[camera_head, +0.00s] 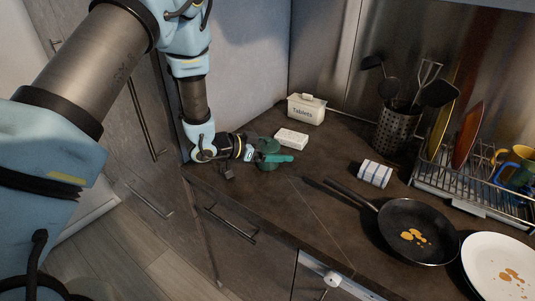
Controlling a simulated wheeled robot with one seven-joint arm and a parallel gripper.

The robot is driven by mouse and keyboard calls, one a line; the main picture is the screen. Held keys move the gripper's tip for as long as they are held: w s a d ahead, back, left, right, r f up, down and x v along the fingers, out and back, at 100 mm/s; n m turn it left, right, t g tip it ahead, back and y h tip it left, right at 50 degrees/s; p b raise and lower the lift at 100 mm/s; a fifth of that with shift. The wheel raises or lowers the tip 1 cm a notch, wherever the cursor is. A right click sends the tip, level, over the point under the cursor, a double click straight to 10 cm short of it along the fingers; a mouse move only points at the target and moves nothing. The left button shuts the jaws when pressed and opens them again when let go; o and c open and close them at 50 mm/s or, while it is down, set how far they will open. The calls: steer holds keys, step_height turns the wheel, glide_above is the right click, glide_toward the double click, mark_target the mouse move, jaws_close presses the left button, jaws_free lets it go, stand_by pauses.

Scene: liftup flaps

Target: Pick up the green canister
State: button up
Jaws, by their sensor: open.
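The green canister (268,146) is dark green and stands on the dark countertop near its left end. The jaws are open.
A white box (291,138) and a white "Tablets" tin (306,109) stand behind the canister. To the right are a striped roll (375,174), a frying pan (418,232), a plate (500,268), a utensil holder (395,128) and a dish rack (470,192). Drawers lie below the counter edge.

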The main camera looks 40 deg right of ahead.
steer(key=c, duration=1.1)
